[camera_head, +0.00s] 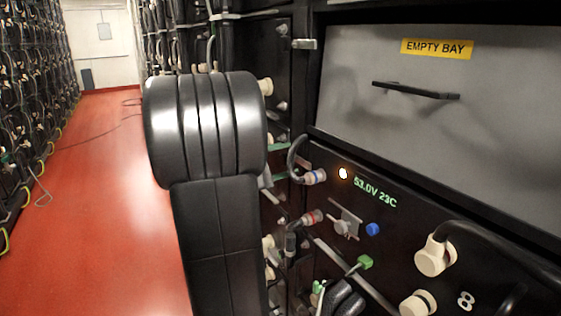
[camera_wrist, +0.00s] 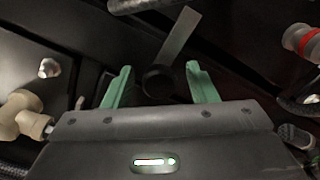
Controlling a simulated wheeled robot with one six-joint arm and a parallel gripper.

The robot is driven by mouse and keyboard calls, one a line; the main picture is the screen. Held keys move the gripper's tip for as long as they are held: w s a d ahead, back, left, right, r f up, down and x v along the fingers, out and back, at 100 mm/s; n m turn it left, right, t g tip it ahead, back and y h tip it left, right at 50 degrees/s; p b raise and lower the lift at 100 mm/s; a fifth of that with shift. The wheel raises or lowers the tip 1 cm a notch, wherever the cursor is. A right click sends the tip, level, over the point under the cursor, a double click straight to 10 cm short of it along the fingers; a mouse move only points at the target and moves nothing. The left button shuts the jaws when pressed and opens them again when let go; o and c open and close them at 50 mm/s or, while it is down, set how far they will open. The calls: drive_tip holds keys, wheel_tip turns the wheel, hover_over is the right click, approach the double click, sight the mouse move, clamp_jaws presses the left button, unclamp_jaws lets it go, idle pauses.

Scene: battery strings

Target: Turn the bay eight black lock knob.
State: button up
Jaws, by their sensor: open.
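In the wrist view my gripper (camera_wrist: 161,86) is open, with one green finger on each side of a round black knob (camera_wrist: 158,81). The knob lies between the fingertips, and small gaps seem to show on both sides. A flat metal strip (camera_wrist: 181,36) extends upward behind the knob. Whether a finger touches the knob cannot be told. I cannot make out the black knob in the head view, where dark parts crowd the lower edge.
The panel has a lit voltage display (camera_head: 375,191), a blue knob (camera_head: 373,229) and a cream cable plug (camera_head: 434,257). A red-ringed connector (camera_wrist: 301,42) is right of my gripper; a cream connector (camera_wrist: 24,117) is left. The empty bay cover (camera_head: 440,125) is above. Red floor (camera_head: 100,220) is open.

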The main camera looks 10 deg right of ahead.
drive_tip(key=p+v, duration=0.3)
drive_tip(key=v, duration=1)
drive_tip(key=shift+a, duration=0.4)
drive_tip(key=shift+s+f, duration=0.1)
drive_tip(key=shift+s, duration=0.05)
drive_tip(key=b+x, duration=0.3)
drive_tip(key=x, duration=1.1)
drive_tip(key=shift+a, duration=0.15)
